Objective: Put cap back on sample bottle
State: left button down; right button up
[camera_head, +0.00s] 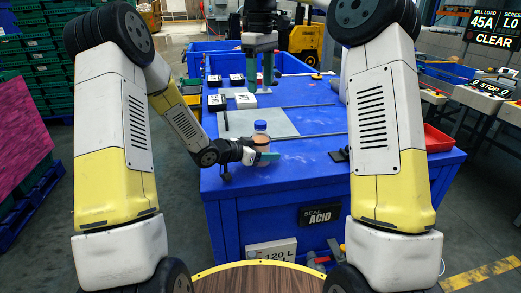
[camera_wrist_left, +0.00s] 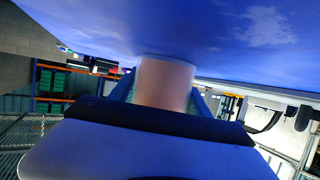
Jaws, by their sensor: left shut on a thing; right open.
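The sample bottle (camera_head: 261,139) stands upright near the front edge of the blue table, with pale, brownish contents. A blue cap (camera_head: 260,125) shows at its top; I cannot tell how firmly it sits. My left gripper (camera_head: 264,156) is shut around the bottle's lower body. In the left wrist view the bottle (camera_wrist_left: 165,82) is a pale cylinder between the fingers, against the blue table surface; its cap does not show there. My right gripper (camera_head: 260,75) is open, fingers pointing down, farther back above the table and apart from the bottle.
The blue table (camera_head: 275,181) carries a grey mat (camera_head: 285,121) behind the bottle. Several black-and-white boxes (camera_head: 246,100) lie at the back left. A red tray (camera_head: 437,139) is at the right. A dark small object (camera_head: 339,155) lies right of the bottle.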

aim_at(260, 144)
pick_arm(q)
jog(key=shift+c, duration=2.2)
grip_release()
jog(key=v, duration=0.8)
jog(key=shift+d, duration=0.1)
